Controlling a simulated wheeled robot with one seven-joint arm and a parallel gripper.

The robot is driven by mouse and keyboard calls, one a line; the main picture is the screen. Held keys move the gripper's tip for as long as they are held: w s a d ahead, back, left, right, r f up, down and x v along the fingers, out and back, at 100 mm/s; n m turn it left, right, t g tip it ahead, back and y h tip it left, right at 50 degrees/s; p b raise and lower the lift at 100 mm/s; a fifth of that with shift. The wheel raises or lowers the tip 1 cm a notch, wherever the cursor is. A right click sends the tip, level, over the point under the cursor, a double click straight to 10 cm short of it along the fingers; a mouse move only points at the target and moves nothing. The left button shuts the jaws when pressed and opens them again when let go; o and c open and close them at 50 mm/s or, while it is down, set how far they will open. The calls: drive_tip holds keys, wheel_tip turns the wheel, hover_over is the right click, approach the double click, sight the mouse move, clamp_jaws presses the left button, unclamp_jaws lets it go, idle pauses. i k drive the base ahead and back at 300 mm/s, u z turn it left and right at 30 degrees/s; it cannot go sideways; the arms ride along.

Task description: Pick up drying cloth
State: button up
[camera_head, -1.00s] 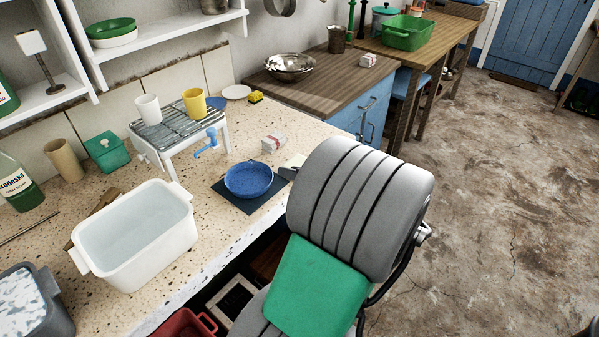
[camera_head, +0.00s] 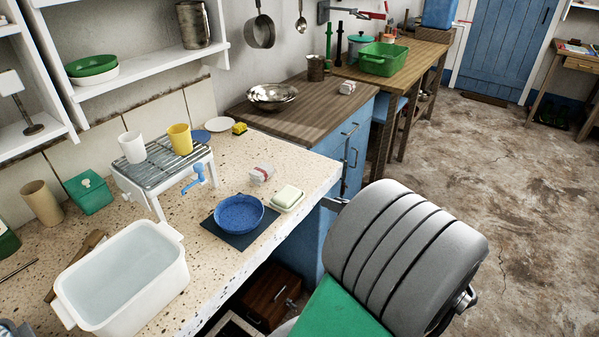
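A small folded white bundle with reddish marks (camera_head: 262,174) lies on the speckled counter, behind the blue bowl and beside the soap dish. It looks like a folded cloth, but it is too small to be sure. A similar pale bundle (camera_head: 347,87) lies on the brown wooden worktop farther back. I cannot tell which of them is the drying cloth. My grey and green arm fills the lower right of the view, apart from both bundles. My gripper does not show clearly, so its fingers cannot be seen.
On the counter (camera_head: 215,265) stand a blue bowl (camera_head: 239,214) on a dark mat, a soap dish (camera_head: 288,199), a white basin (camera_head: 125,280) and a rack (camera_head: 165,165) with two cups. A metal bowl (camera_head: 272,96) is on the worktop. The floor at right is open.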

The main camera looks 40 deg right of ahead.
sight(260, 175)
drive_tip(key=z, duration=0.85)
